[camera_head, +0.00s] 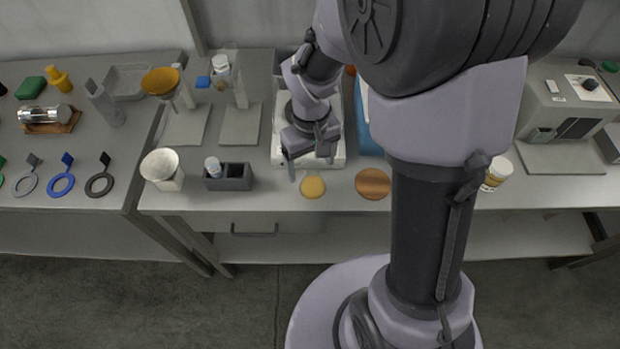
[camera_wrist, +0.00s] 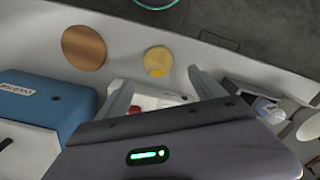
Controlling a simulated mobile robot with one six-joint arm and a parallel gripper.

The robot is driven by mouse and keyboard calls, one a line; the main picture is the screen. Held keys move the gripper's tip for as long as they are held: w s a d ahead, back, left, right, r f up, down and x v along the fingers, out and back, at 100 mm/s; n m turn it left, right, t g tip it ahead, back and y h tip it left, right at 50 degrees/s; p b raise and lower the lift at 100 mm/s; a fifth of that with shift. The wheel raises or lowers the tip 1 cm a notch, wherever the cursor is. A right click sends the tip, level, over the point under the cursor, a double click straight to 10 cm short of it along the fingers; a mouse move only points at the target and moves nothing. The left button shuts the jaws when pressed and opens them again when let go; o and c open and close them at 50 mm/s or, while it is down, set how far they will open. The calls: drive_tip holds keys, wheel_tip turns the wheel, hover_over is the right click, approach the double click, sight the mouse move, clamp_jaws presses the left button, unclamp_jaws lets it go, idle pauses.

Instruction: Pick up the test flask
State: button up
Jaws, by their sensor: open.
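A small yellow, rounded vessel (camera_head: 312,187), which looks like the test flask, stands near the front edge of the bench, in front of a white device. In the wrist view this flask (camera_wrist: 157,62) appears from above, with a darker yellow patch inside. My gripper (camera_head: 311,168) is over the white device, just behind the flask in the head view. In the wrist view my gripper (camera_wrist: 160,80) has its two fingers wide apart with nothing between them. The flask lies just beyond the fingertips, roughly centred between them. I cannot tell the height gap.
A brown round disc (camera_head: 373,184) lies right of the flask. A dark two-slot holder (camera_head: 236,178) with a white-capped bottle and a funnel-topped cup (camera_head: 160,167) stand to the left. The white device (camera_head: 280,153) is behind, and a blue box (camera_wrist: 45,105) is beside it.

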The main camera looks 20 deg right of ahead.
sight(313, 178)
drive_tip(key=f+b, duration=0.1)
drive_tip(key=f, duration=0.1)
drive_tip(key=f+b, duration=0.1)
drive_tip(key=f, duration=0.1)
drive_tip(key=f+b, duration=0.1)
drive_tip(key=f, duration=0.1)
drive_tip(key=shift+s+d, duration=0.15)
drive_tip(key=shift+s, duration=0.15)
drive_tip(key=shift+r, duration=0.2)
drive_tip(key=shift+c, duration=0.2)
drive_tip(key=c, duration=1.5)
